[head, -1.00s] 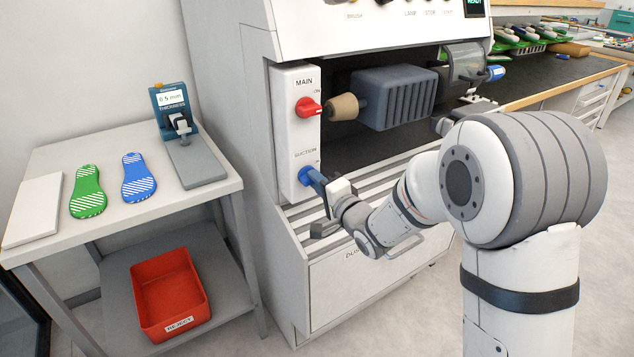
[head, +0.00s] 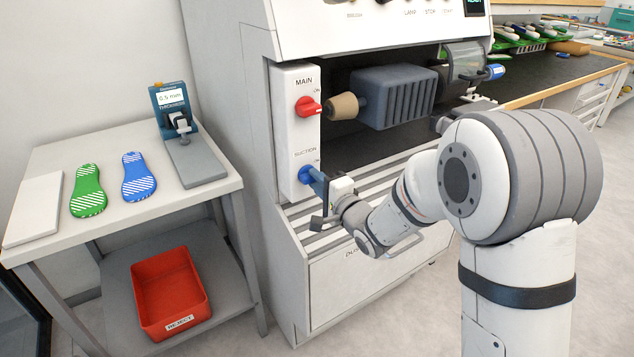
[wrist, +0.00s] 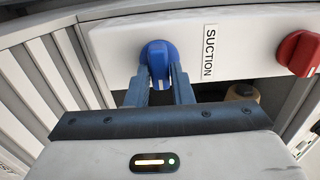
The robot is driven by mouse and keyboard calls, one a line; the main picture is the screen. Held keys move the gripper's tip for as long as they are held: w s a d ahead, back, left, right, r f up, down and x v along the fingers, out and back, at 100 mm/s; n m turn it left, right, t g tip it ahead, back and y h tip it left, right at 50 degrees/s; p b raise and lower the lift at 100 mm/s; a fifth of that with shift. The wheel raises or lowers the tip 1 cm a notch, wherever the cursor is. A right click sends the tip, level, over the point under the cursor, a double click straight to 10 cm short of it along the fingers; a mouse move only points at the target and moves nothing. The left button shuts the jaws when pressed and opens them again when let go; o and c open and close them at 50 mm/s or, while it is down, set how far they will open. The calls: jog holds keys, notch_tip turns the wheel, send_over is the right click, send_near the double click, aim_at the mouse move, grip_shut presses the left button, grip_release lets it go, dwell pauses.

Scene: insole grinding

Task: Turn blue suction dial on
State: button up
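The blue suction dial (head: 306,175) sits low on the white switch panel, below the SUCTION label. It also shows in the wrist view (wrist: 158,55), with a white mark at its lower end in that picture. My gripper (head: 318,183) is at the dial. In the wrist view my gripper's two fingers (wrist: 159,85) lie on either side of the dial's handle and appear to touch it. In the head view the dial's right side is partly covered by the fingers.
The red MAIN dial (head: 308,106) is above on the same panel (head: 295,130). The grinding drum housing (head: 393,97) is to the right, over a slatted grille. A table (head: 120,228) on the left holds a green insole (head: 88,190) and a blue insole (head: 138,177); a red bin (head: 168,293) is below.

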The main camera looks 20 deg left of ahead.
jog(key=o, duration=0.4)
jog(key=v, duration=0.7)
jog(key=shift+s+d, duration=0.2)
jog(key=shift+d, duration=0.1)
